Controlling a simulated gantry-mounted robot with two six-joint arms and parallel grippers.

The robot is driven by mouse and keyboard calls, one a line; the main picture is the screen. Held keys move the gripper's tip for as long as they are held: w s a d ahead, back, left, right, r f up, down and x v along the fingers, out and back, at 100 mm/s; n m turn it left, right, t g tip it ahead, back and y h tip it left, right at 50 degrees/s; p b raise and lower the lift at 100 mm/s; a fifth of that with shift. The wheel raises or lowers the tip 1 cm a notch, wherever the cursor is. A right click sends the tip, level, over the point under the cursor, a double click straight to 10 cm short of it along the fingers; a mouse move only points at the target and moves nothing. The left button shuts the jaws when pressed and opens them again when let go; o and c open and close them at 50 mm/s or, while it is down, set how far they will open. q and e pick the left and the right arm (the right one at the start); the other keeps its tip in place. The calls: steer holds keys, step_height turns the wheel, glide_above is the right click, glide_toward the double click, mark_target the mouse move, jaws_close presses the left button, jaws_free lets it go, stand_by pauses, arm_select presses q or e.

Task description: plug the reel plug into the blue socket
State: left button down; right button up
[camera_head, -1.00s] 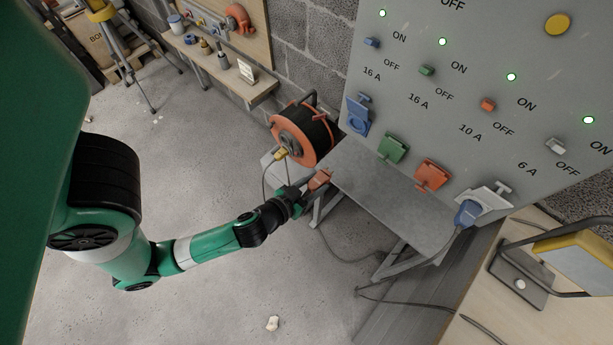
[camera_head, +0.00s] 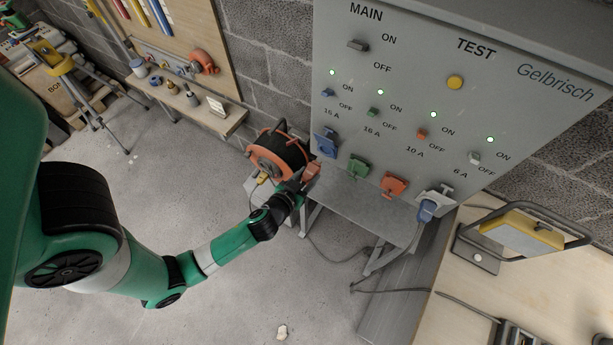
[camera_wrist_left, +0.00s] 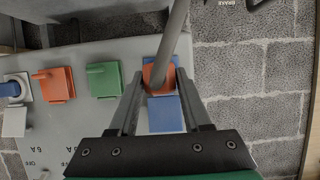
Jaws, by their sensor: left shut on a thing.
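My left gripper (camera_head: 299,181) is shut on an orange-red plug (camera_head: 313,169) just below and left of the blue socket (camera_head: 325,147) in the head view. In the left wrist view my gripper (camera_wrist_left: 158,85) holds the plug (camera_wrist_left: 157,76) between its fingers, with a thick grey cable running up from it. There the plug overlaps the blue socket (camera_wrist_left: 149,61) and hides its face. The raised blue lid (camera_wrist_left: 166,115) shows below the plug. I cannot tell whether plug and socket touch. The orange and black reel (camera_head: 279,157) stands left of the panel. My right gripper is not in view.
Green (camera_head: 359,170) and orange (camera_head: 394,186) sockets sit right of the blue one. A blue plug (camera_head: 427,211) is at the white socket. A grey shelf (camera_head: 350,199) lies below. A work lamp (camera_head: 523,230) stands on the wooden bench at right.

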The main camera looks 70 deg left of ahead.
mark_target(315, 164)
arm_select(q)
steer(key=shift+w+a+r+p, duration=0.2)
steer(key=shift+w+a+p, duration=0.15)
steer(key=shift+w+a, duration=0.55)
steer(key=shift+w+a+f, duration=0.1)
steer(key=shift+w+a, duration=0.75)
steer(key=shift+w, duration=0.25)
stand_by(0.9)
steer(key=shift+w+a, duration=0.35)
steer(key=shift+w, duration=0.1)
stand_by(0.4)
steer(key=shift+c, duration=1.4)
jaws_free()
